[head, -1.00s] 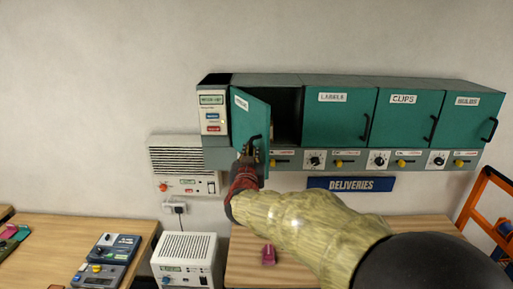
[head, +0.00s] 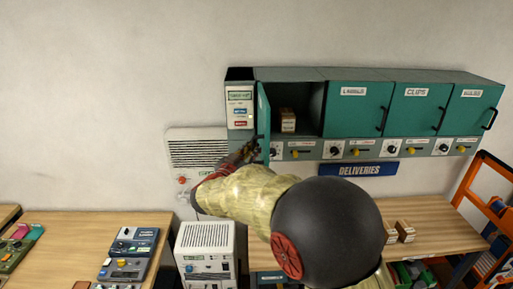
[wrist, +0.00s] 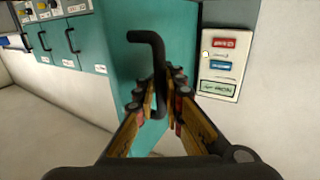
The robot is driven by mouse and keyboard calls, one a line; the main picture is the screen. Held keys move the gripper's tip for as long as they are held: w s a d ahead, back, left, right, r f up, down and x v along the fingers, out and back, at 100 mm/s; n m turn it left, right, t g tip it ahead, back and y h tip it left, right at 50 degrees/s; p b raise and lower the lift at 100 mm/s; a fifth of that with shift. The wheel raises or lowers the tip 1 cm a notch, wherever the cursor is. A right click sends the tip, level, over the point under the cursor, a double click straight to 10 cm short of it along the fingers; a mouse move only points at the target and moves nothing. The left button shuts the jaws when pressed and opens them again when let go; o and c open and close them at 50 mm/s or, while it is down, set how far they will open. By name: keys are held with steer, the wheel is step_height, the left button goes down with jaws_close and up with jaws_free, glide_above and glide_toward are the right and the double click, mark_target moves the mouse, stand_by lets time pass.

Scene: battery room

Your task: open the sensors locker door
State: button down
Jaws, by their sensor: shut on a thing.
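The teal sensors locker door (head: 263,110) is the leftmost of the wall lockers. It stands swung wide, almost edge-on in the head view, and its label cannot be read now. My gripper (head: 254,146) is at the door's lower free edge. In the wrist view my gripper (wrist: 163,92) is shut on the dark bent door handle (wrist: 148,45), with the teal door face (wrist: 165,50) behind it. The open locker compartment (head: 310,92) shows a small cardboard box (head: 288,120) inside.
The labels door (head: 358,105), the clips door (head: 415,105) and the rightmost door (head: 470,108) are closed. Knobs and yellow switches line the panel (head: 370,150) below. A vented wall unit (head: 195,150) is close to my gripper. Wooden benches (head: 60,250) stand below.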

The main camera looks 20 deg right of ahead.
steer(key=shift+s+f, duration=0.1)
steer(key=shift+f, duration=0.15)
steer(key=c, duration=2.4)
jaws_free()
steer(key=shift+o, duration=1.3)
steer(key=shift+s+a+r, duration=0.15)
steer(key=shift+o, duration=0.9)
steer(key=shift+r, duration=0.1)
steer(key=v, duration=1.1)
steer(key=shift+s+a, duration=0.2)
steer(key=shift+s, duration=0.1)
